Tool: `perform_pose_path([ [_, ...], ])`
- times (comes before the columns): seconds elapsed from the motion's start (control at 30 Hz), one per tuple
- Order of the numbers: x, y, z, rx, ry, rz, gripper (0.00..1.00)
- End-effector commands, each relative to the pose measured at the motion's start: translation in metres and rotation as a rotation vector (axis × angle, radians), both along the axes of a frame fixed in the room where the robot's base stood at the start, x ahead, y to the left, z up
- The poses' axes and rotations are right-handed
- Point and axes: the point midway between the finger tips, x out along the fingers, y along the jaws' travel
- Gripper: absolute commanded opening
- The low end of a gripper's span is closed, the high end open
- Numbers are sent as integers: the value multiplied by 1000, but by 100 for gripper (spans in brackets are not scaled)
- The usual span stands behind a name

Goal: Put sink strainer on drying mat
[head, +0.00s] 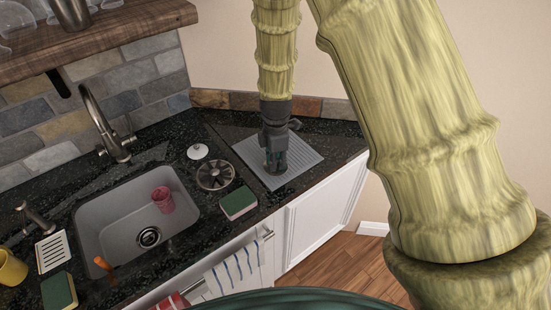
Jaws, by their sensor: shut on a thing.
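The drying mat (303,157) is a grey ribbed rectangle lying flat on the dark counter at the right. My gripper (275,168) points down over the middle of the mat, low and close to its surface. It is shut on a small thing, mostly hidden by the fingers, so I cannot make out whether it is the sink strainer. I cannot tell whether that thing touches the mat. A round metal drain piece (148,237) shows in the sink floor.
The grey sink (98,213) holds a pink cup (163,199). A round slotted metal piece (215,175), a white lid-like disc (197,151) and a green-and-tan sponge (238,203) lie left of the mat. A tall faucet (103,125) stands behind the sink.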

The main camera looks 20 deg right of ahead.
Motion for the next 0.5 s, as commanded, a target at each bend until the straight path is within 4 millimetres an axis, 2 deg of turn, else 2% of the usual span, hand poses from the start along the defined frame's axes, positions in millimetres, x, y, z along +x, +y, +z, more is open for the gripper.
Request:
perform_pose_path([
  [0.43, 0, 0, -7, 0, 0, 0, 0],
  [0.47, 0, 0, -7, 0, 0, 0, 17],
  [0.5, 0, 0, -6, 0, -1, 0, 24],
])
